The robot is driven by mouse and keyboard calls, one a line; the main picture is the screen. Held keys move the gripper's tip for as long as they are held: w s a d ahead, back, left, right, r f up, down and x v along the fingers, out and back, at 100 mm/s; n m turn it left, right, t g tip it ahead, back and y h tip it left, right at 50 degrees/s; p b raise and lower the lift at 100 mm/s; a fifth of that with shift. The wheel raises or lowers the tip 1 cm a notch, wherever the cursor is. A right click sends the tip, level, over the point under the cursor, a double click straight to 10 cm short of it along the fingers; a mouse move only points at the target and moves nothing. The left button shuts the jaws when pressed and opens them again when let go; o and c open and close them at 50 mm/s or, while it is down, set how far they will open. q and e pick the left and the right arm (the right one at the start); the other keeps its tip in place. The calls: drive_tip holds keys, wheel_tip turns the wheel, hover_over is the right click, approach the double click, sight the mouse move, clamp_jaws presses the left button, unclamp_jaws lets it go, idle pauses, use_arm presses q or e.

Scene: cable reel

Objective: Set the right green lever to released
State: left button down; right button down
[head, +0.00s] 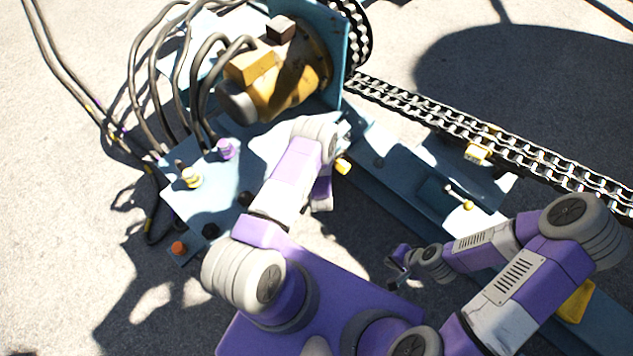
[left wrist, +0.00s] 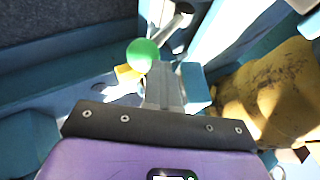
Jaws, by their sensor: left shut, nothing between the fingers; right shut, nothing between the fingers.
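A round green knob (left wrist: 142,54), which looks like the end of a green lever, shows in the left wrist view just left of the tip of my left gripper (left wrist: 162,72). I cannot tell if they touch, or which way the lever is set. The left gripper is shut and empty. In the head view my left arm reaches to the blue frame below the yellow motor, and its gripper (head: 343,130) is small and partly hidden there; no green knob shows. My right gripper (head: 396,268) is shut and empty, low over the ground beside the blue beam.
The yellow motor (head: 272,75) stands behind the left arm. A chain (head: 450,120) runs from a sprocket to the right edge. Cables (head: 150,60) loop at the upper left. A blue beam (head: 400,190) runs diagonally. A plate with coloured knobs (head: 190,215) lies left.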

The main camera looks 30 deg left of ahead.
use_arm(q)
drive_tip(key=w+a+r+p+v, duration=0.1)
drive_tip(key=p+v, duration=0.5)
drive_tip(key=v, duration=0.6)
drive_tip(key=shift+s+a+r, duration=0.25)
drive_tip(key=shift+r, duration=0.2)
drive_tip(key=s+d+r+n+g+h, duration=0.6)
drive_tip(key=s+d+r, duration=0.4)
drive_tip(key=s+d, duration=0.2)
drive_tip(key=n+h, duration=0.1)
drive_tip(key=h, duration=0.1)
drive_tip(key=shift+s+r+h, duration=0.25)
drive_tip(key=shift+h, duration=0.05)
